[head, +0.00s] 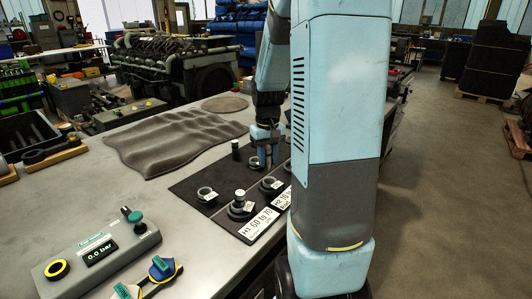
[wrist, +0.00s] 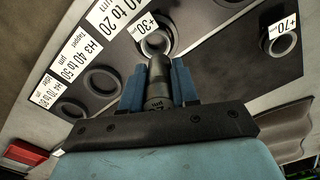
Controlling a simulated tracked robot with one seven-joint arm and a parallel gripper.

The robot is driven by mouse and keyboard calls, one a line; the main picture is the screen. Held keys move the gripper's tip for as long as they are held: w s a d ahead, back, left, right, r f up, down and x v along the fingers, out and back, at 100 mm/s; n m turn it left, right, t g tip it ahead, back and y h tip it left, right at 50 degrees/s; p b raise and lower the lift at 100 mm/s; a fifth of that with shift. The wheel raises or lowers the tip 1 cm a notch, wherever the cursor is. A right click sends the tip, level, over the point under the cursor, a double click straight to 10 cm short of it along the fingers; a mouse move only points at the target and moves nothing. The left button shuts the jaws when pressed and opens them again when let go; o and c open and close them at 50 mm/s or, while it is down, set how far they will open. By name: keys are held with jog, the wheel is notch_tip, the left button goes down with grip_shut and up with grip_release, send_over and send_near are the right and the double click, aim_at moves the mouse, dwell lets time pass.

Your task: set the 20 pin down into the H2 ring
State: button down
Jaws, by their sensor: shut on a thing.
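My gripper (wrist: 157,82) is shut on a dark grey pin (wrist: 158,88), held between its two blue fingers. The pin's far end shows just below a ring tagged +30 (wrist: 157,43) in the wrist view. That ring lies by the partly cut-off label reading 10 to 20 (wrist: 112,18), in line with the H3 place, so it appears to be the H2 ring (head: 270,185). The pin looks apart from the ring; its height above it is unclear. In the head view my gripper (head: 263,160) is over the dark mat.
A ring with a pin in it (head: 240,203) stands by the H1 label (head: 259,224). A ring tagged +70 (wrist: 285,45) lies apart. A dark upright pin (head: 236,150) stands beyond. The H3 hole (wrist: 103,82) is beside the H2 place. A crumpled grey cloth (head: 175,140) lies left.

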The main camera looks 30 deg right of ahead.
aim_at(271, 178)
jog(key=shift+s+d+f, duration=0.1)
jog(key=shift+d+f, duration=0.05)
jog(key=shift+f, duration=0.35)
jog(key=shift+d+f, duration=0.15)
jog(key=shift+f, duration=2.45)
jog(key=shift+s+a+f, duration=0.1)
jog(key=shift+s+f, duration=0.45)
jog(key=shift+f, duration=0.25)
jog(key=c, duration=1)
grip_release()
jog(key=shift+o, duration=0.7)
jog(key=shift+w+d+r, duration=0.2)
jog(key=shift+w+r, duration=0.15)
jog(key=shift+r, duration=0.25)
jog(key=shift+o, duration=0.4)
jog(key=r, duration=1.4)
jog(key=shift+s+a, duration=0.1)
jog(key=shift+a, duration=0.1)
